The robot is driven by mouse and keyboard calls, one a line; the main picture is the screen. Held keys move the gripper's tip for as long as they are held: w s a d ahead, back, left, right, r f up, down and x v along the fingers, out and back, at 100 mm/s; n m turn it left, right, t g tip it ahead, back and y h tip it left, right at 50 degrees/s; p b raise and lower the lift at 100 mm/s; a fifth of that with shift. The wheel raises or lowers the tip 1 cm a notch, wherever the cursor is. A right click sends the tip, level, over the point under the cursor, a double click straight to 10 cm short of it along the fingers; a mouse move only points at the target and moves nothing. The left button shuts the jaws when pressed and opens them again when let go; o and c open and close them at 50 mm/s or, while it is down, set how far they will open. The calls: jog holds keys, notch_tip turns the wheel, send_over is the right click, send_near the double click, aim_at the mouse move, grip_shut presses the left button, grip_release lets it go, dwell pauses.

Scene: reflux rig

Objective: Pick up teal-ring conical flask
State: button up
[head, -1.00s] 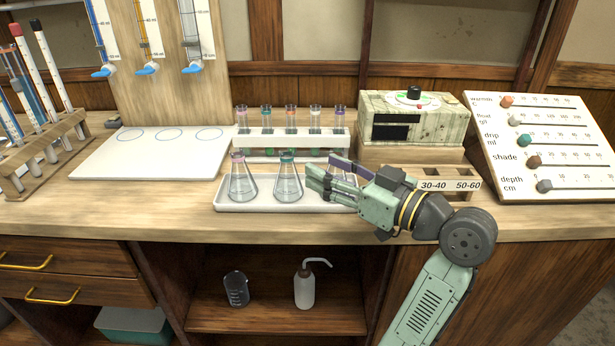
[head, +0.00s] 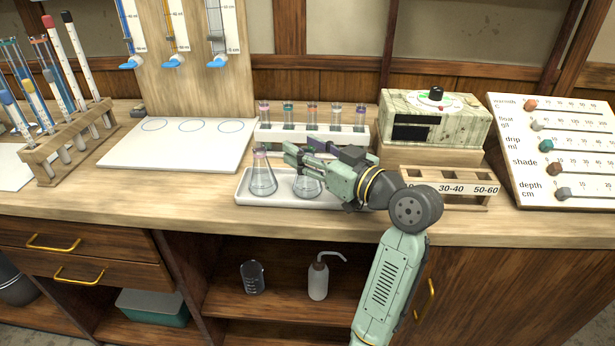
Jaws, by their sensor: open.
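The teal-ring conical flask (head: 306,187) stands in the white tray (head: 243,198) on the bench. Only its lower clear body shows. Its neck and teal ring are hidden behind my gripper. My gripper (head: 291,153) is open, with its fingers pointing left across the flask's upper part. I cannot tell whether the fingers touch the flask or sit around its neck. A similar flask with a pinkish ring (head: 262,178) stands upright to its left in the same tray, close to my fingertips.
A white rack (head: 263,133) of stoppered test tubes stands just behind the tray. A marbled box (head: 450,122) and a labelled wooden rack (head: 430,177) are to the right. A white board (head: 130,158) lies at left. The bench front left of the tray is clear.

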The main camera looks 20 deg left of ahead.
jog(key=shift+c, duration=0.2)
grip_shut()
dwell(0.6)
